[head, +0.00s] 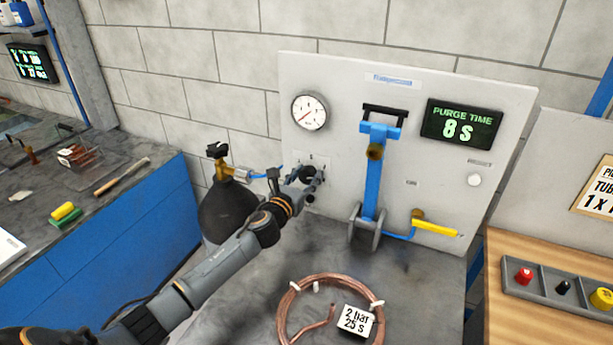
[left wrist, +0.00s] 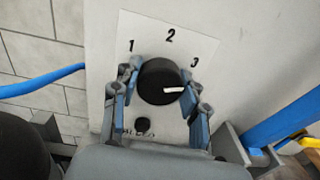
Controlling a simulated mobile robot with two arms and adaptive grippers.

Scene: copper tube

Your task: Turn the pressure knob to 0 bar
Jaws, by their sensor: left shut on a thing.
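The pressure knob (left wrist: 156,78) is round and black with a white pointer mark. It sits on a white plate printed 1, 2 and 3 in the left wrist view. The mark points right and slightly down, below the 3. My left gripper (left wrist: 163,68) is shut on the knob, one finger on each side. In the head view my left gripper (head: 311,176) reaches the panel below the gauge and mostly hides the knob. The round pressure gauge (head: 309,113) is on the panel; its reading is too small to tell. My right gripper is not in view.
The upright panel (head: 340,80) carries a "PURGE TIME 8 s" display (head: 461,125), a blue lever (head: 373,185) and a yellow handle (head: 434,228). A dark gas bottle (head: 226,212) stands left of my wrist. A copper coil (head: 283,310) and a "2 bar 25 s" card (head: 354,320) lie in front.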

